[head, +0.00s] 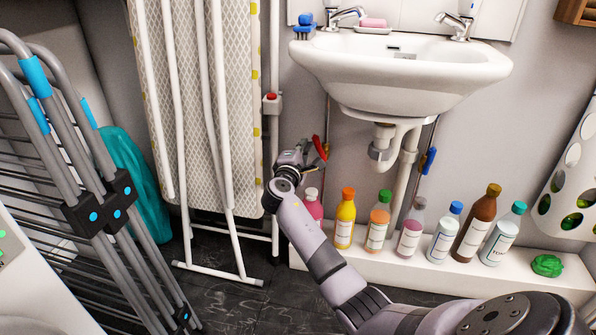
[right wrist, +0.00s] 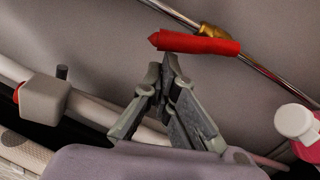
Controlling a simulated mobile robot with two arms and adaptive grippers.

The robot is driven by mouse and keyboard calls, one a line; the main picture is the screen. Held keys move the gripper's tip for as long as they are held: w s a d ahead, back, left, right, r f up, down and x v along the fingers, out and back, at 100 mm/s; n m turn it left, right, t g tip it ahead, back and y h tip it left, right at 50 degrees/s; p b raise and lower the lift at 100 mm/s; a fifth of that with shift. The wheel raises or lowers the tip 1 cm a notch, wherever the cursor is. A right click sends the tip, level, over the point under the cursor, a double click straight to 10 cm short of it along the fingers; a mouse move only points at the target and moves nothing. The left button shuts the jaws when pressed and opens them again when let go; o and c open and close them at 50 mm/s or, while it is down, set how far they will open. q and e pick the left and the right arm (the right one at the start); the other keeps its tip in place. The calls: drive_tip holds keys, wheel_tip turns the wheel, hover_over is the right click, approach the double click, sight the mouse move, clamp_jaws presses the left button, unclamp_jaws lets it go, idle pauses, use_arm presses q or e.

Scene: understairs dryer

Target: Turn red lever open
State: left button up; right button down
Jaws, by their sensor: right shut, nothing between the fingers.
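The red lever (head: 319,147) is on a thin pipe below the left side of the sink. In the right wrist view the red lever (right wrist: 192,42) points left from a brass valve fitting (right wrist: 213,31), at an angle to the pipe. My right gripper (head: 306,155) is just left of the lever in the head view. In the right wrist view its fingertips (right wrist: 168,60) are together and empty, just below the lever's free end. I cannot tell whether they touch it. My left gripper is not in view.
Several bottles (head: 410,232) stand on a white ledge (head: 365,258) below the sink (head: 400,68). A blue lever (head: 429,160) is on another pipe to the right. An ironing board (head: 240,90) and a folded drying rack (head: 95,190) stand at left. A red-buttoned box (head: 271,105) is nearby.

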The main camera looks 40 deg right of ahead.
drive_tip(key=shift+s+d+r+m, duration=0.35)
drive_tip(key=shift+m, duration=0.45)
drive_tip(key=shift+s+d+r+m, duration=0.3)
drive_tip(key=shift+s+m, duration=0.05)
drive_tip(key=shift+m, duration=0.45)
drive_tip(key=v, duration=1.2)
drive_tip(key=shift+r+p, duration=0.2)
drive_tip(key=shift+p, duration=0.15)
